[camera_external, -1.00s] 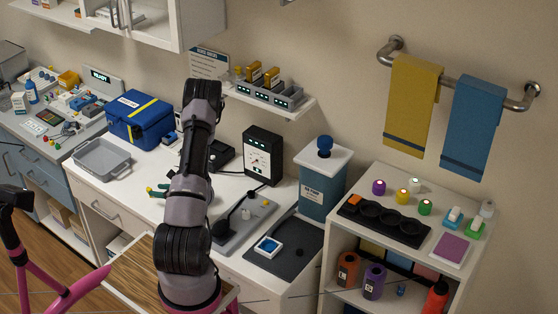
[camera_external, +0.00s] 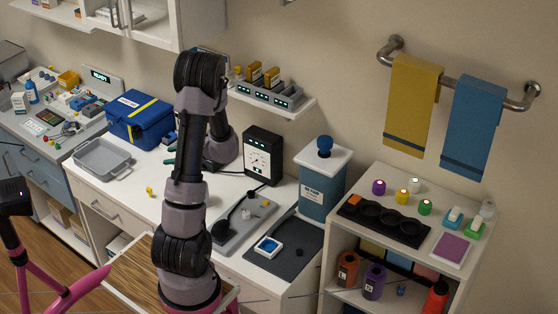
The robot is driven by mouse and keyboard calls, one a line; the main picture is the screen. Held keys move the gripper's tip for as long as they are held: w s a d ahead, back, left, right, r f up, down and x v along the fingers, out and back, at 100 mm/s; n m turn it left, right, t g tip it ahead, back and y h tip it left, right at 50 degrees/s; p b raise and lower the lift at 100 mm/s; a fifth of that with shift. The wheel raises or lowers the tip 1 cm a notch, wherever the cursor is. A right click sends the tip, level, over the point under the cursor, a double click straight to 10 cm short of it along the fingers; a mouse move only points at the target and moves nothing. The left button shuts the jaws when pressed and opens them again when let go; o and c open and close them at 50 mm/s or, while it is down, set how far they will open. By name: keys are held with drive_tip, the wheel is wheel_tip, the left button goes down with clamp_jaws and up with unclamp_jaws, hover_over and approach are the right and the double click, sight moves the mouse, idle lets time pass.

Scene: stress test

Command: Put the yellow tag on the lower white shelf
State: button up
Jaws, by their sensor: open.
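A small yellow object (camera_external: 150,191), likely the yellow tag, lies on the white counter (camera_external: 128,200); it is too small to make out its shape. My gripper (camera_external: 170,151) is over the counter, behind and slightly right of the yellow object and apart from it. Its teal fingers show partly beside my arm, open, with nothing seen between them. My arm hides the rest of it. A white wall shelf (camera_external: 308,106) holds a grey rack. The white unit at the right has a lower white shelf (camera_external: 345,294) with bottles. Which one is the task's shelf is unclear.
A grey tray (camera_external: 103,171) and a blue case (camera_external: 140,122) stand at the counter's left. A black meter box (camera_external: 262,156), a grey base with a lever (camera_external: 243,228) and a blue canister (camera_external: 321,190) stand to the right. The counter around the yellow object is clear.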

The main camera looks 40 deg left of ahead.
drive_tip(key=s+d+r+n+t+h, duration=0.2)
drive_tip(key=d+r+n+h, duration=0.1)
drive_tip(key=d+r, duration=0.7)
drive_tip(key=shift+s+d+r+n+h, duration=0.15)
drive_tip(key=shift+s+d+n+h, duration=0.2)
drive_tip(key=shift+d+n, duration=0.55)
drive_tip(key=shift+o, duration=0.5)
drive_tip(key=s+d+r+n+t+h, duration=0.1)
drive_tip(key=d+r, duration=0.4)
drive_tip(key=d, duration=0.5)
drive_tip(key=s+d+r+t+h, duration=0.4)
drive_tip(key=d+r+t+h, duration=0.1)
drive_tip(key=d, duration=0.5)
drive_tip(key=shift+n+t+h, duration=0.4)
drive_tip(key=shift+t+h, duration=0.05)
drive_tip(key=shift+t, duration=0.35)
